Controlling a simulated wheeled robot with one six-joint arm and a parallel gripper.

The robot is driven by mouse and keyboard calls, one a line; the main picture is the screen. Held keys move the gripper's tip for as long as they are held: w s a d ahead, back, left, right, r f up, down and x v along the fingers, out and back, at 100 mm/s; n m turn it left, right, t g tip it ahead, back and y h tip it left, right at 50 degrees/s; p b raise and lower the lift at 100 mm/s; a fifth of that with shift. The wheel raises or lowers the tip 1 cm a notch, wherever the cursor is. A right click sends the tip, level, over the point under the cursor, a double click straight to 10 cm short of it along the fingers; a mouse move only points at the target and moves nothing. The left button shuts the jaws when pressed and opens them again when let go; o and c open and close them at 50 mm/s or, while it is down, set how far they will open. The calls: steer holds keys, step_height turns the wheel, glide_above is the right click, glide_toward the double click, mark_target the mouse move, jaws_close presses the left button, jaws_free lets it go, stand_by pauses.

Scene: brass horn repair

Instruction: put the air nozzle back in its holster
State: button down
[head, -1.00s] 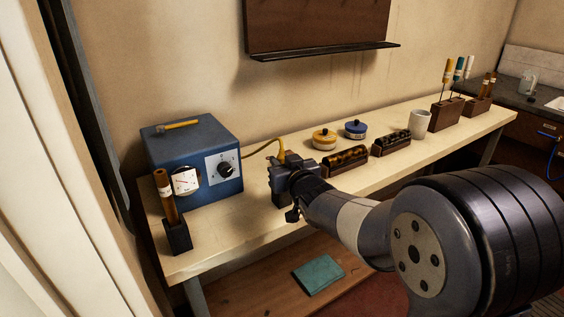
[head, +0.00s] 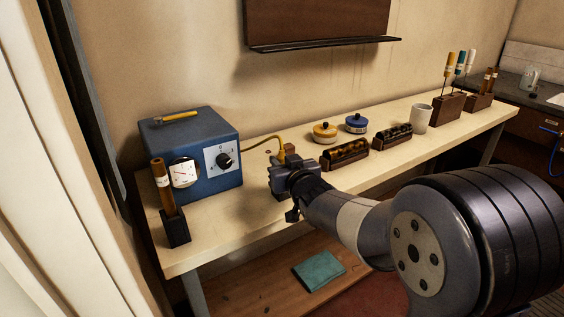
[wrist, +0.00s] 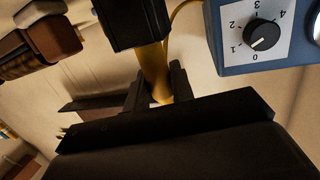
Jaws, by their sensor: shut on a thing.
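My gripper (wrist: 157,92) is shut on the yellow air nozzle (wrist: 152,68), which shows between its two fingers in the wrist view. A black block (wrist: 135,22) sits at the far end of the yellow part; I cannot tell whether it is the holster or part of the nozzle. In the head view my gripper (head: 281,176) is low over the bench, right of the blue unit (head: 200,185). The yellow top of the nozzle (head: 281,152) shows behind it, joined to a yellow hose. The nozzle's tip is hidden, and I cannot make out the holster's opening.
A dark holder (head: 175,230) with a brown-handled tool stands left. Two round tins (head: 325,132), two dark racks (head: 345,154) and a white cup (head: 419,118) stand right of my gripper. The bench front (head: 225,220) is clear. A wall shelf (head: 325,42) hangs above.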

steer(key=shift+f+b, duration=0.5)
steer(key=shift+f, duration=0.1)
steer(key=c, duration=1.1)
jaws_free()
steer(key=shift+c, duration=0.2)
steer(key=v, duration=1)
steer(key=shift+s+p, duration=0.3)
steer(key=shift+s, duration=0.1)
steer(key=shift+w+d, duration=0.1)
steer(key=x, duration=1)
steer(key=shift+w, duration=0.2)
steer(key=shift+w+r, duration=0.2)
steer(key=shift+r, duration=0.1)
steer(key=shift+s+r, duration=0.1)
steer(key=shift+r, duration=0.15)
